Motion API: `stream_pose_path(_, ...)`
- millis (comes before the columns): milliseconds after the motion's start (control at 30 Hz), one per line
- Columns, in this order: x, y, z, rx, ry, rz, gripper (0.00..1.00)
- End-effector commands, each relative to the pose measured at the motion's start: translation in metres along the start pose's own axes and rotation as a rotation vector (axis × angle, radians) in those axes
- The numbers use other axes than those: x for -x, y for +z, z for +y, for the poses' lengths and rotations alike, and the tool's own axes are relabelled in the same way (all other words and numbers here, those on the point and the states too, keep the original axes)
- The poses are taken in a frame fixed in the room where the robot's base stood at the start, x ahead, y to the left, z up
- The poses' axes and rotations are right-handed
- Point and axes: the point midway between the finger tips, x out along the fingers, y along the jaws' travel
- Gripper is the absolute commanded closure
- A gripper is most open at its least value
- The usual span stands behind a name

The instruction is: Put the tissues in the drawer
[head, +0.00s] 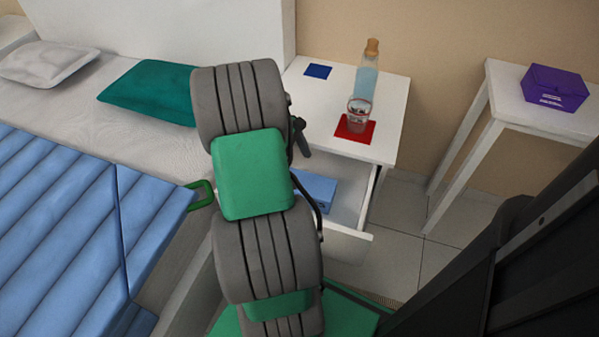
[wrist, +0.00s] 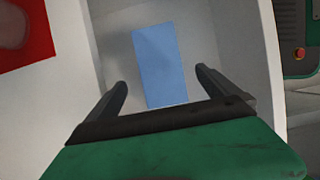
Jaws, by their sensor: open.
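A blue box (head: 316,190), which looks like the tissues, lies inside the open drawer (head: 345,242) of the white nightstand, partly hidden by my arm. In the wrist view the blue box (wrist: 160,65) lies flat on the drawer floor, with the drawer wall (wrist: 245,60) to its right. My gripper (wrist: 162,79) is open above the drawer, its two fingers spread on either side of the box in the picture. Nothing shows held between them. In the head view my gripper (head: 301,138) is mostly hidden behind my arm.
A blue mat (head: 318,71) lies behind. A purple box (head: 555,88) sits on a side table. The bed (head: 60,220) fills the left.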

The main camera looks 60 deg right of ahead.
Motion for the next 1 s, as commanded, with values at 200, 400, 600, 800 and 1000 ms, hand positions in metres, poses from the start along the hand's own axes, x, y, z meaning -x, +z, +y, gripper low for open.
stream_pose_path(200,0.019,-0.015,-0.010,-0.006,0.029,0.024,0.01)
stream_pose_path(400,0.112,-0.098,-0.129,-0.072,0.148,0.259,0.01)
stream_pose_path(600,0.145,-0.116,-0.307,-0.132,0.053,0.522,0.01)
stream_pose_path(800,0.139,-0.106,-0.361,-0.158,-0.024,0.572,0.01)
stream_pose_path(1000,0.139,-0.107,-0.360,-0.162,-0.024,0.569,0.01)
